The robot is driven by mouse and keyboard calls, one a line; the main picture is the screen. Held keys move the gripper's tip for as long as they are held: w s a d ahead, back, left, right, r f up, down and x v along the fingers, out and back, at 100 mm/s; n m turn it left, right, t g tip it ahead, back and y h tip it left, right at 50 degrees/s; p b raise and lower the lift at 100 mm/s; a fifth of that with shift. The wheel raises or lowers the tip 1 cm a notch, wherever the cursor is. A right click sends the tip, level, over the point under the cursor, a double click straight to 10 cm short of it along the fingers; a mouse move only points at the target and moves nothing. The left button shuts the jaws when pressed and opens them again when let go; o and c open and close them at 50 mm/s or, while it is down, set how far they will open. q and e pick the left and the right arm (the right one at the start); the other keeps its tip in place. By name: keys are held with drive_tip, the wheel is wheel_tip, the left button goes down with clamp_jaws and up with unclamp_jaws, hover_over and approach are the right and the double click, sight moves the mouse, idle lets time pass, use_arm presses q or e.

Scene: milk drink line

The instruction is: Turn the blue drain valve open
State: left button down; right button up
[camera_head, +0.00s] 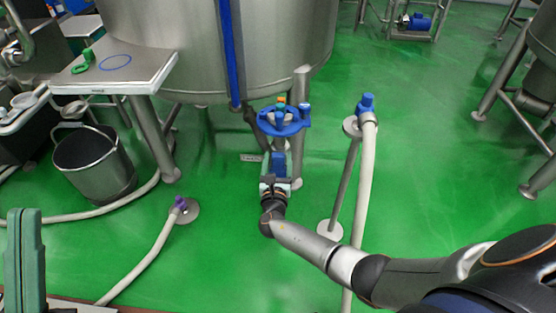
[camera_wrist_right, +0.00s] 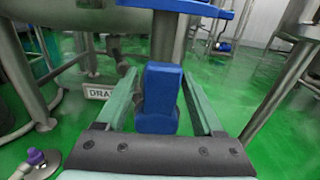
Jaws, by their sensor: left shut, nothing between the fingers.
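The blue drain valve handle (camera_wrist_right: 160,92) is an upright block between the fingers of my right gripper (camera_wrist_right: 160,80) in the right wrist view. The green fingers stand on either side of it, with a narrow gap showing at the left finger; contact at the right is hard to tell. In the head view my right gripper (camera_head: 279,160) is below the tank, around the blue handle (camera_head: 278,163). A label reading "DRA" (camera_wrist_right: 100,92) is beside it, partly hidden by a finger. My left gripper (camera_head: 25,255) is shut and empty at the lower left.
A blue ring-shaped part (camera_head: 283,121) sits just above the drain handle, under the steel tank (camera_head: 280,50). A blue-tipped hose (camera_head: 367,150) stands to the right. A purple-tipped hose (camera_head: 150,255), bucket (camera_head: 88,165) and side table (camera_head: 140,75) are left. Green floor is open between them.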

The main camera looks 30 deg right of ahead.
drive_tip(key=shift+o, duration=0.4)
drive_tip(key=shift+s, duration=0.15)
drive_tip(key=shift+s+a, duration=0.25)
use_arm(q)
drive_tip(key=r+p, duration=0.3)
drive_tip(key=shift+s+a+r+p, duration=0.1)
drive_tip(key=shift+a+r+p, duration=0.1)
drive_tip(key=shift+r+p, duration=0.1)
use_arm(e)
drive_tip(key=v, duration=1.1)
drive_tip(key=shift+s+a, duration=0.25)
drive_tip(key=shift+s, duration=0.05)
use_arm(q)
drive_tip(key=shift+m, duration=0.3)
use_arm(e)
drive_tip(key=shift+f, duration=0.1)
